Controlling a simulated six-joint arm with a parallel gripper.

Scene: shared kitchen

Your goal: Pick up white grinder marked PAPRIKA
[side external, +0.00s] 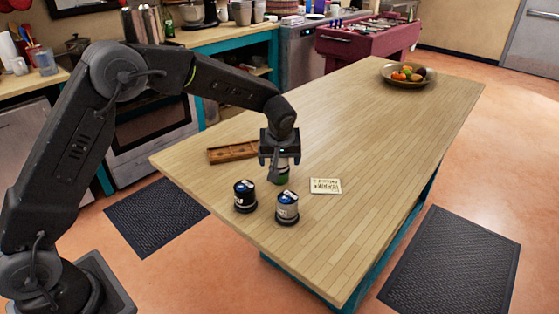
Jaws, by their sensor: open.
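My gripper (280,166) points down over the wooden table (370,130) and is open. A small container with a green lower part (282,178) stands directly below it; its upper part is hidden by the fingers, and I cannot tell whether they touch it. Nearer the camera stand a light grey-white grinder (287,209) and a black grinder (245,198), both upright with blue and dark tops. The gripper is behind and apart from these two. No label reading PAPRIKA is legible on any of them.
A small card with writing (325,186) lies right of the grinders. A shallow wooden tray (232,153) lies to the left of my gripper. A fruit bowl (408,77) stands at the table's far end. The table's middle is clear.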

